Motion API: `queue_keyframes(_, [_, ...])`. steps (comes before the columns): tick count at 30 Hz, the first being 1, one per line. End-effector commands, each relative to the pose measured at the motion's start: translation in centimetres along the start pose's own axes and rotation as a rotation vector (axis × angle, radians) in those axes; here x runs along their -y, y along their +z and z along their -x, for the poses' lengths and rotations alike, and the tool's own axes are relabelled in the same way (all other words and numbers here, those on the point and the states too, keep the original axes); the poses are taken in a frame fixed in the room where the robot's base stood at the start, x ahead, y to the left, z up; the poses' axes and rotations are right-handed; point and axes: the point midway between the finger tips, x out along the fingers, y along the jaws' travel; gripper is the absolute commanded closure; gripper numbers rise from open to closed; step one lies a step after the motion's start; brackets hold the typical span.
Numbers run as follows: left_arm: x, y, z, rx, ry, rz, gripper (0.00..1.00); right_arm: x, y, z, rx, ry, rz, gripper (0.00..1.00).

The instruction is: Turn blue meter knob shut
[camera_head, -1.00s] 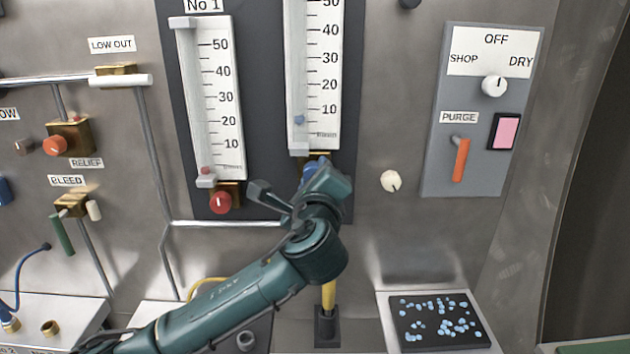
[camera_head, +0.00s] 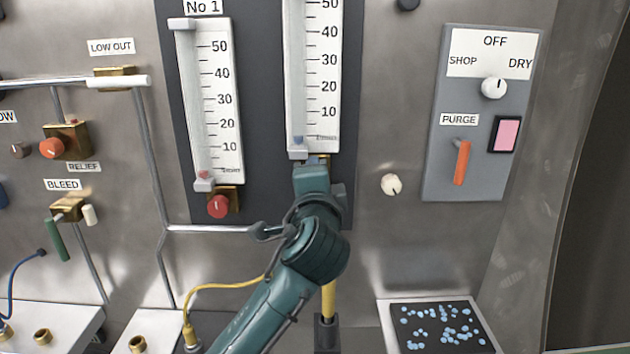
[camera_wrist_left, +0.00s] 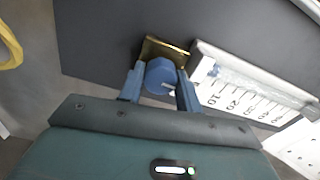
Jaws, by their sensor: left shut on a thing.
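The blue knob (camera_wrist_left: 160,76) sits on a brass block (camera_wrist_left: 165,50) at the foot of the right-hand meter. In the left wrist view my left gripper (camera_wrist_left: 160,86) has one finger on each side of the knob and is shut on it. In the head view my left gripper (camera_head: 315,172) and wrist cover the knob. The right-hand meter (camera_head: 313,80) has its blue float (camera_head: 298,140) at the bottom of the tube, below the 10 mark. My right gripper is in neither view.
A red knob (camera_head: 218,206) is under the left meter, close to my left wrist. A cream knob (camera_head: 391,185) is to the right. A grey switch panel (camera_head: 480,110) is farther right. A yellow hose (camera_head: 230,286) runs behind my left arm.

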Motion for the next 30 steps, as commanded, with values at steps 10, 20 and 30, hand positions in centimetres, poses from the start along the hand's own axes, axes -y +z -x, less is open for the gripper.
queue_keyframes(10, [-0.02, 0.01, 0.01, 0.0, 0.001, 0.077, 0.89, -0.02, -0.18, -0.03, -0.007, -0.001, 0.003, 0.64])
queue_keyframes(20, [-0.01, -0.01, 0.01, 0.0, 0.001, 0.082, 0.89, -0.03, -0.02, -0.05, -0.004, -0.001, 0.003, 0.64])
queue_keyframes(30, [0.09, -0.01, 0.01, 0.0, -0.001, 0.08, 0.44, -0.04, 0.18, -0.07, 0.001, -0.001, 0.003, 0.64])
